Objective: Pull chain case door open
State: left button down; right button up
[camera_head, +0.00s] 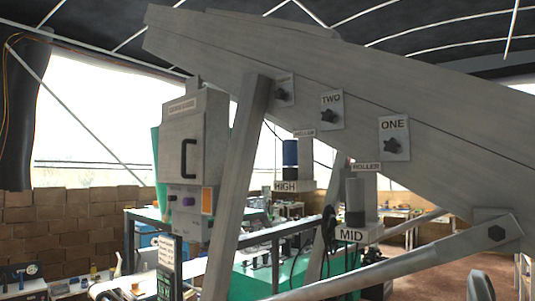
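The chain case (209,140) is a grey metal box left of the middle, mounted upright beside the large grey sloping beam. Its door (173,138) faces left and looks shut, with a label plate (182,105) near the top that is too small to read surely. A black C-shaped handle (187,158) stands upright on the door. Neither of my grippers is in view.
A slanted grey post (238,190) stands close to the right of the case. The beam carries knobs labelled TWO (331,110) and ONE (394,137). The space left of the door looks clear.

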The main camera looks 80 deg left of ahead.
aim_at(172, 150)
jog(key=u, duration=3.4)
